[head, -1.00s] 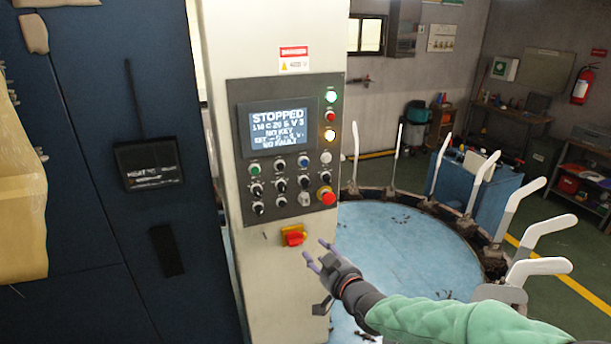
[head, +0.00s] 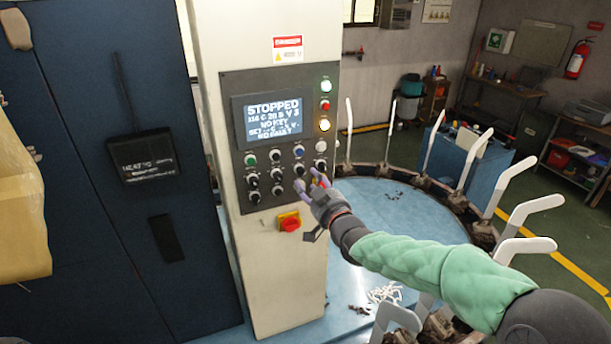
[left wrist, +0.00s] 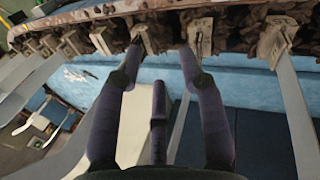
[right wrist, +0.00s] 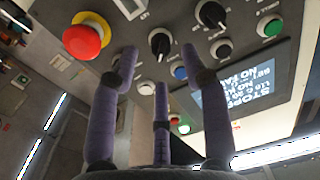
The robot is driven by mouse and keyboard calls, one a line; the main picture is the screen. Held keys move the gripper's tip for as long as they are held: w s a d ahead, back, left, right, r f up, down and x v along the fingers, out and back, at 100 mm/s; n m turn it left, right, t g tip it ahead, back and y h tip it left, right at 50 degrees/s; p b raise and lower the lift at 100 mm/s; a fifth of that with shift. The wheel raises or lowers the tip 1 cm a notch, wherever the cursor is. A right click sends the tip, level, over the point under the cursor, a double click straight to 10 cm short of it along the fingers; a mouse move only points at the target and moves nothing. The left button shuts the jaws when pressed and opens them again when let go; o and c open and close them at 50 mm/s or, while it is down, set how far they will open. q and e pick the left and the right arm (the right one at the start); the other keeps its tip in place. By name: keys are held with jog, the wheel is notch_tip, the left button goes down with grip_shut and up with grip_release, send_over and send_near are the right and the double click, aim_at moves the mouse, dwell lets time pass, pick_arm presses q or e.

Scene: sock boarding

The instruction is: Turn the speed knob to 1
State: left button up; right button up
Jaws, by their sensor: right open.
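The control panel (head: 235,125) carries rows of buttons and black knobs (head: 276,174); their labels are too small to read, so I cannot tell which is the speed knob. My right gripper (head: 308,180) is open and empty in front of the panel's lower right, hiding part of it. In the right wrist view its fingertips (right wrist: 160,55) spread to either side of one black knob (right wrist: 160,42), apart from it as far as I can tell.
The screen (head: 270,118) reads STOPPED, with "V 3" on its second line. A red emergency button (right wrist: 82,40) is close to my right fingers. A red switch on yellow (head: 289,221) is below the panel. White boarding forms (head: 515,187) ring the blue round table (head: 400,205).

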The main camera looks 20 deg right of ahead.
aim_at(304, 175)
jog(key=shift+w, duration=1.7)
